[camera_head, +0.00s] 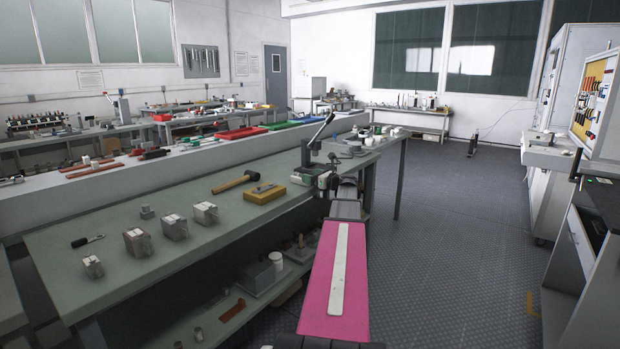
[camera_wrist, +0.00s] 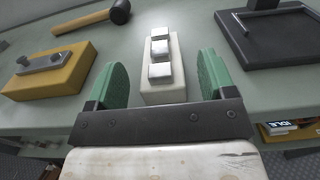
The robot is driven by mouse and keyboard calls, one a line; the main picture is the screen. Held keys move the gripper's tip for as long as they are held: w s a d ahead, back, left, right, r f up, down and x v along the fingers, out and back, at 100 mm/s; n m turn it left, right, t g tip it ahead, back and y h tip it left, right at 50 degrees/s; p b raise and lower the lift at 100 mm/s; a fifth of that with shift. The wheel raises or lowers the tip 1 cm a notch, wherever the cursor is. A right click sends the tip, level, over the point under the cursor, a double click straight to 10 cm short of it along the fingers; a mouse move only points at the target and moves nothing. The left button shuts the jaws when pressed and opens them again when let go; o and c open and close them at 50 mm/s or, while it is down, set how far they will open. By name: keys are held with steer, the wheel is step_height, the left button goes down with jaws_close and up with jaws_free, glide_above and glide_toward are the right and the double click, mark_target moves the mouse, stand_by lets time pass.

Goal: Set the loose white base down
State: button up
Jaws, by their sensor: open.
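The loose white base (camera_wrist: 176,92) is a narrow pale block with shiny metal pieces on top. In the wrist view it appears to rest on the green-grey bench top (camera_wrist: 130,60). My gripper (camera_wrist: 160,76) has its two green fingers apart, one on each side of the base. Gaps show between both fingers and the base, so it is not clamped. In the head view my gripper (camera_head: 325,181) is over the bench's right end.
A yellow block (camera_wrist: 50,75) with a metal bar and a mallet (camera_wrist: 90,18) lie to the left in the wrist view. Several grey-white blocks (camera_head: 138,243) stand along the bench's left part.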

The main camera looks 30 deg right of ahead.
steer(key=v, duration=1)
steer(key=shift+s, duration=0.3)
steer(key=shift+d, duration=0.1)
